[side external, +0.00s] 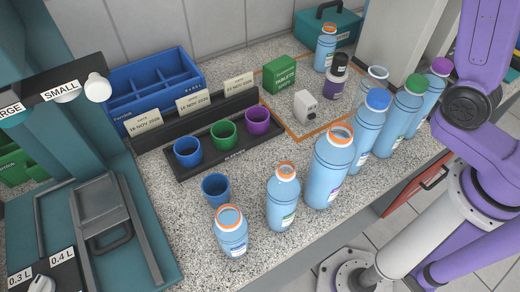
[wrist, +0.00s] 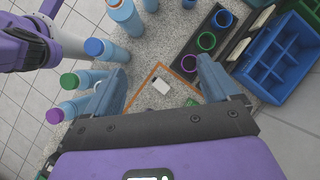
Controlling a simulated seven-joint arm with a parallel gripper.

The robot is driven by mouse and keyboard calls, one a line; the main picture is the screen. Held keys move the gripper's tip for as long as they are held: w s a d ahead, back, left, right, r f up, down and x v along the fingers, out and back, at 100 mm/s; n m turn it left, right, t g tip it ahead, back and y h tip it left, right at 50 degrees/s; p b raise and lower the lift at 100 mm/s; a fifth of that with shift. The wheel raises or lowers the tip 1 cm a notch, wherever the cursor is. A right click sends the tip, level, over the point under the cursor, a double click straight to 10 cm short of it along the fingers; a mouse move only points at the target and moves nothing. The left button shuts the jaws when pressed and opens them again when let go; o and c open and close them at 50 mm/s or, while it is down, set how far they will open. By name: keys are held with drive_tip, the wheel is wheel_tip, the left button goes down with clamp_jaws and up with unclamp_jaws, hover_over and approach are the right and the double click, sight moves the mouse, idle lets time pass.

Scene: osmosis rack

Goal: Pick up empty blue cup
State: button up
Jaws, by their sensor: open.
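A blue cup (side external: 215,188) stands alone on the speckled counter, between the black rack and the bottles. Another blue cup (side external: 187,152) stands in the left place of the black rack (side external: 182,176), beside a green cup (side external: 223,134) and a purple cup (side external: 257,121). I cannot tell whether either blue cup holds anything. My gripper (wrist: 160,78) is open and empty, high above the counter, away from the blue cups. Its fingers are not in the side view.
Several light-blue bottles, including an orange-ringed one (side external: 332,168), line the counter's front. Behind the rack is a blue compartment bin (side external: 150,85). A green box (side external: 280,75) and a white item (side external: 305,107) stand near an orange-outlined area. A teal scale-like stand (side external: 85,215) is at left.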

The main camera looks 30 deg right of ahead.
drive_tip(key=w+a+f+n+t+h, duration=0.1)
drive_tip(key=w+a+f+n+t, duration=0.2)
drive_tip(key=f, duration=0.5)
drive_tip(key=w+a+f+n+t+h, duration=0.1)
drive_tip(key=w+f+t+h, duration=0.1)
drive_tip(key=w+f, duration=0.5)
drive_tip(key=n+t+y, duration=0.1)
drive_tip(key=n+y, duration=1)
drive_tip(key=n, duration=1)
hover_over(227, 183)
drive_tip(key=d, duration=0.2)
wheel_tip(227, 183, down, 12)
drive_tip(key=shift+f, duration=3.15)
drive_tip(key=shift+x, duration=2.5)
drive_tip(key=shift+w+d+f, duration=0.1)
drive_tip(key=shift+f, duration=0.1)
drive_tip(key=c, duration=1)
